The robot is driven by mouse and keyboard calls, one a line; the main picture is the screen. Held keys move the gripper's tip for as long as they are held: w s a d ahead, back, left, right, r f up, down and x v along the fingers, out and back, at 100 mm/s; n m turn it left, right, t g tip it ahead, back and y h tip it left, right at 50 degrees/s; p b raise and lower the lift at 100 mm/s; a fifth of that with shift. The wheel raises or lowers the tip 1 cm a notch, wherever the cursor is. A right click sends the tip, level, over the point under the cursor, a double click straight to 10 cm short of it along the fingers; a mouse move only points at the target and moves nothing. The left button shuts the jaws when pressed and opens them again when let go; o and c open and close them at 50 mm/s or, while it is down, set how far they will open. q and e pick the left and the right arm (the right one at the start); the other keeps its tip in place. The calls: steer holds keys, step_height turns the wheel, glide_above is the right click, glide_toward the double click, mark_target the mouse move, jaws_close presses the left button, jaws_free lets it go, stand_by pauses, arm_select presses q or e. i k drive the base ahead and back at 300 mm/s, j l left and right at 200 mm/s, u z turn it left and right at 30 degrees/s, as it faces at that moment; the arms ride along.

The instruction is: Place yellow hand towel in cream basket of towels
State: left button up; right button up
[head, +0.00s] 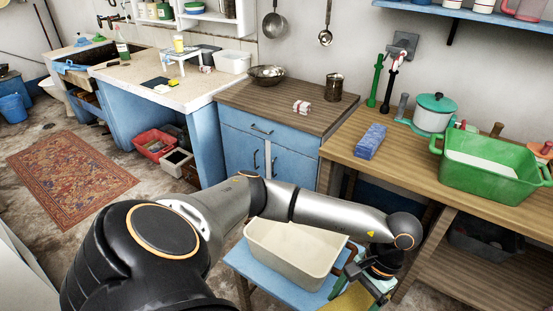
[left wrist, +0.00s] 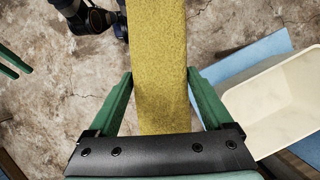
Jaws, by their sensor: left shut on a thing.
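The yellow hand towel (left wrist: 160,40) is between the two green fingers of my left gripper (left wrist: 160,76), which is shut on it. In the left wrist view the towel runs as a flat strip from the gripper to the top edge, above the floor. In the head view part of the towel (head: 347,299) shows at the bottom edge, by my left gripper (head: 368,286). The cream basket (head: 293,266) stands just left of the gripper there, and its visible inside looks empty. It also shows at the right of the left wrist view (left wrist: 262,112). My right gripper is not seen.
The basket stands on a low blue table (head: 238,262). A wooden counter at the right holds a green tub (head: 488,183), a blue block (head: 370,141) and a white pot (head: 433,117). A wood-topped blue cabinet (head: 258,137) stands behind. A patterned rug (head: 70,178) lies at the left.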

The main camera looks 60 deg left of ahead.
mark_target(285, 255)
steer(key=j+u, duration=0.15)
steer(key=j, duration=0.6)
steer(key=i+j, duration=0.1)
steer(key=j, duration=0.5)
steer(key=i+j+u, duration=0.1)
steer(key=j, duration=0.2)
